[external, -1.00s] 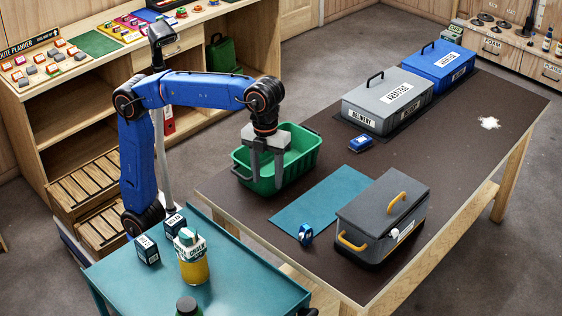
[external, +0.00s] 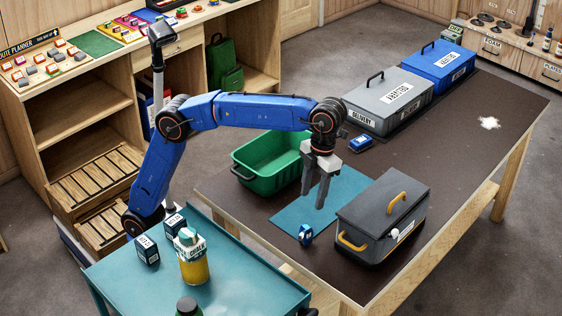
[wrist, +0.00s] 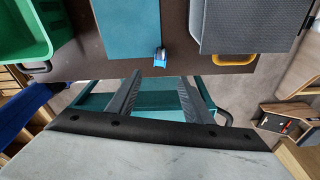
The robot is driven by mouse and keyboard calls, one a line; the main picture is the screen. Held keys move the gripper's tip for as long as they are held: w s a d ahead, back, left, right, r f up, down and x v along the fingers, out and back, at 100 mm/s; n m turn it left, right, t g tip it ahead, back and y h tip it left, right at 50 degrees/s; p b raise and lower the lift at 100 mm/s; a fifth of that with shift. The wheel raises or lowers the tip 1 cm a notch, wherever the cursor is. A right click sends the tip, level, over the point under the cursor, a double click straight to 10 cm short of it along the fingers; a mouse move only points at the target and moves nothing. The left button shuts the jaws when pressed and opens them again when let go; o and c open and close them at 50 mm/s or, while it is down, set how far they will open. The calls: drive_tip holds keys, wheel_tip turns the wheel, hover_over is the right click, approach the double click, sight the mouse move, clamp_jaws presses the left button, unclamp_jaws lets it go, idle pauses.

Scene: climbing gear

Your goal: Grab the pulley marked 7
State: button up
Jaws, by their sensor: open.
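A small blue and white object that looks like a pulley (external: 305,235) stands on the dark table at the near edge of the teal mat (external: 290,212). Any number on it is too small to read. It also shows in the wrist view (wrist: 160,57), just beyond and between my fingertips. My gripper (external: 314,197) is open and empty, pointing down above the mat. Its two fingers are spread apart in the wrist view (wrist: 160,80). They appear apart from the pulley.
A green bin (external: 268,182) stands left of the mat, and a dark grey toolbox (external: 375,235) with yellow handles stands right. Grey (external: 385,112) and blue (external: 437,80) boxes are farther back, near a small blue item (external: 361,142). A teal cart (external: 235,285) is in front.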

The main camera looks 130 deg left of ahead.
sight(307, 226)
drive_tip(key=f, duration=0.4)
drive_tip(key=d+f, duration=0.1)
drive_tip(key=f, duration=0.4)
drive_tip(key=d+f, duration=0.1)
drive_tip(key=f, duration=0.3)
drive_tip(key=shift+s+f, duration=0.2)
drive_tip(key=shift+f, duration=0.05)
drive_tip(key=c, duration=1.2)
